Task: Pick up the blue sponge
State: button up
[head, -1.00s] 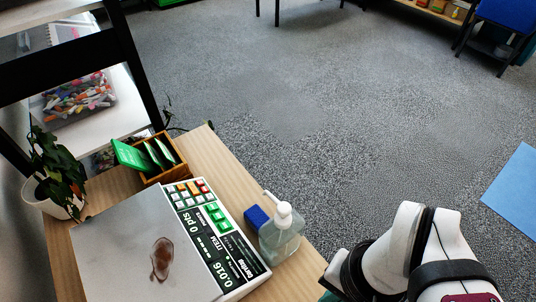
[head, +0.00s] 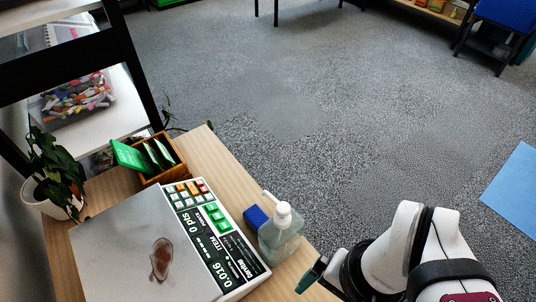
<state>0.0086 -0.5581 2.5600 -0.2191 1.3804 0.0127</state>
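The blue sponge (head: 256,217) stands on the wooden table between the scale's keypad side and a clear pump bottle (head: 281,232). The bottle stands close to its right and hides part of it. My gripper (head: 311,274) shows at the lower right, off to the right of the bottle and apart from the sponge. Only a dark, green-edged part of the gripper is visible, and the rest is hidden behind my white arm. I cannot see whether the fingers are open.
A scale (head: 118,239) with a brown stain on its plate fills much of the table (head: 220,152). A wooden box (head: 176,160) with green packets and a potted plant (head: 55,172) stand behind it. Bare tabletop lies beyond the sponge. A black-framed shelf (head: 130,55) rises at the left.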

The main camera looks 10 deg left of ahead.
jog(key=w+a+r+m+g, duration=0.15)
jog(key=w+r+m, duration=0.25)
jog(key=w, duration=0.4)
jog(key=m+g+h, duration=0.1)
jog(key=m+h, duration=0.3)
jog(key=m, duration=0.6)
send_over(258, 217)
jog(key=d, duration=0.3)
notch_tip(258, 217, down, 4)
jog(key=w+a+f+m+h, duration=0.1)
jog(key=w+a+f+m, duration=0.2)
jog(key=a+f+m, duration=0.4)
jog(key=x, duration=1.5)
jog(key=shift+w+f, duration=0.2)
jog(key=c, duration=1.4)
notch_tip(258, 217, up, 10)
jog(key=shift+r, duration=0.1)
